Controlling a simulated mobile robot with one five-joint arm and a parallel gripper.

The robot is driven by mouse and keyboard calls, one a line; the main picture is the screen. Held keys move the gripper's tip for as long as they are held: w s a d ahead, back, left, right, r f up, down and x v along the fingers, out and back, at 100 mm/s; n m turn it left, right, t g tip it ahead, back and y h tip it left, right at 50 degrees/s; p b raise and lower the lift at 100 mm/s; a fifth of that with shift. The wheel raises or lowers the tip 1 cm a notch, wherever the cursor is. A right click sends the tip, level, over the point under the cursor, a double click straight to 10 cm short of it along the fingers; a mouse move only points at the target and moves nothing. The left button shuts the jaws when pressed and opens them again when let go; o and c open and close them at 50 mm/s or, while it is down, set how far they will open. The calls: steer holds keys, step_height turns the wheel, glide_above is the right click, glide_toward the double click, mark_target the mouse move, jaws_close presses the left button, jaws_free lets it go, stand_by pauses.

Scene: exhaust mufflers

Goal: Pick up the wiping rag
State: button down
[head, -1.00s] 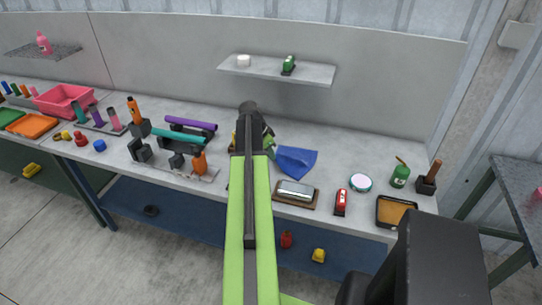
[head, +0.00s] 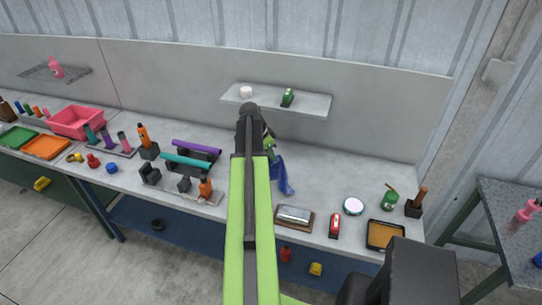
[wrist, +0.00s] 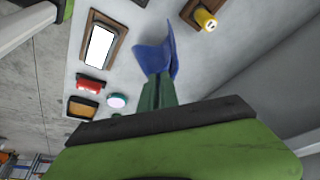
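The blue wiping rag (head: 283,180) hangs bunched below and to the right of my gripper (head: 269,147) in the head view, above the middle of the workbench. My arm hides part of the gripper there. In the wrist view the rag (wrist: 154,57) is pinched at the tips of the green fingers (wrist: 158,82), with folds spreading out to both sides. My gripper is shut on it. The rag looks raised off the bench top, though its lower corner may still be close to the surface.
The workbench (head: 325,180) holds a glass-topped wooden block (head: 294,217), a red item (head: 335,225), a round white-topped tin (head: 353,206), a green bottle (head: 389,201) and an orange-filled tray (head: 385,236) to the right. Tube holders (head: 188,165) stand left. A wall shelf (head: 275,101) is behind.

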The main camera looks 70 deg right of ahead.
step_height(320, 180, up, 9)
steer(key=p, duration=0.8)
